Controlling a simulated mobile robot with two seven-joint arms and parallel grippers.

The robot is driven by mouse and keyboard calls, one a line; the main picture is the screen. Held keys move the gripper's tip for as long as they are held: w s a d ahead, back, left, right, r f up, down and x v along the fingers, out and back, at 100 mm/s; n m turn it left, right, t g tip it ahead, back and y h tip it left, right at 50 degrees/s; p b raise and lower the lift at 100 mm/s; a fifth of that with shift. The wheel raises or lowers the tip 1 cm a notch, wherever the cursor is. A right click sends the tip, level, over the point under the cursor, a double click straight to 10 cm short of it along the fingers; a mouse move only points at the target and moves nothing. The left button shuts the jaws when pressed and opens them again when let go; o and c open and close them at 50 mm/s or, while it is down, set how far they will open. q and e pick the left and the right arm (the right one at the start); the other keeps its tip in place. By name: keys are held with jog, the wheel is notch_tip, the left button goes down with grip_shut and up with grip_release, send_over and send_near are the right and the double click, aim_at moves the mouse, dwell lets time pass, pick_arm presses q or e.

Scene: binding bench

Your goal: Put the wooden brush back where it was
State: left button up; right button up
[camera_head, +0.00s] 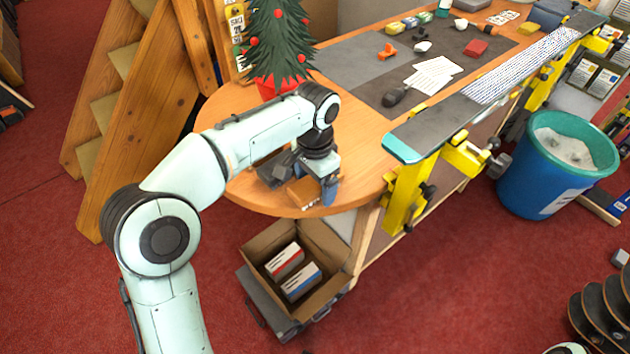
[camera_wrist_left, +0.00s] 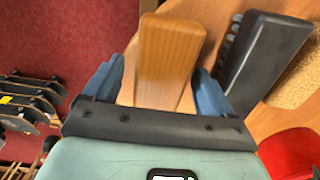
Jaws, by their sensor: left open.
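The wooden brush (camera_head: 303,191) lies on the rounded end of the wooden bench top, close to its front edge. In the left wrist view its orange-brown wooden body (camera_wrist_left: 168,60) extends between the two blue fingers. My left gripper (camera_head: 329,188) reaches down over it and is open, with one finger on each side of the brush. A gap shows beside the wood, and I cannot tell whether either finger touches it. The brush's underside is hidden. My right gripper is not in view.
A dark brush-like block (camera_wrist_left: 265,60) lies right beside the wooden brush. A small decorated tree (camera_head: 275,45) stands behind my left arm. A yellow clamp (camera_head: 408,195) and a long board (camera_head: 430,128) are to the right. An open carton (camera_head: 335,245) is below the bench edge.

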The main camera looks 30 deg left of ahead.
pick_arm(q)
notch_tip(320, 180, up, 12)
jog(key=p, duration=0.3)
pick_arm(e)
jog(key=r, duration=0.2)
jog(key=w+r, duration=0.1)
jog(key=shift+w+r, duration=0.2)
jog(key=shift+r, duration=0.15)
